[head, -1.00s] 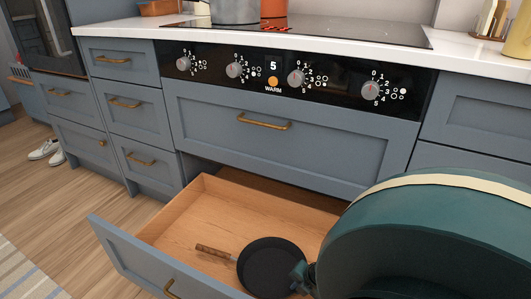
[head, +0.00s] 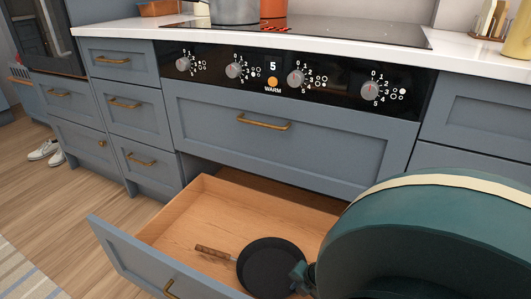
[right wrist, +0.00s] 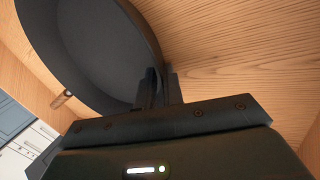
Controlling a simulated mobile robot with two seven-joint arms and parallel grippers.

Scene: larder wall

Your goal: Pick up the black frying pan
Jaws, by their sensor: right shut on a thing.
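The black frying pan (head: 268,268) is in the open wooden drawer, its brown handle (head: 213,252) pointing left. My right gripper (head: 303,276) is at the pan's right rim, and my large green arm covers the drawer's right part. In the right wrist view the pan (right wrist: 95,45) fills the upper left. There the fingers of my right gripper (right wrist: 158,88) are shut on the pan's rim. Whether the pan touches the drawer floor I cannot tell. My left gripper is not in view.
The open drawer (head: 200,212) has bare wooden floor left of and behind the pan. The closed oven drawer front (head: 270,150) and the control panel with knobs (head: 296,78) stand above it. A grey pot (head: 234,10) and an orange pot (head: 274,8) are on the hob.

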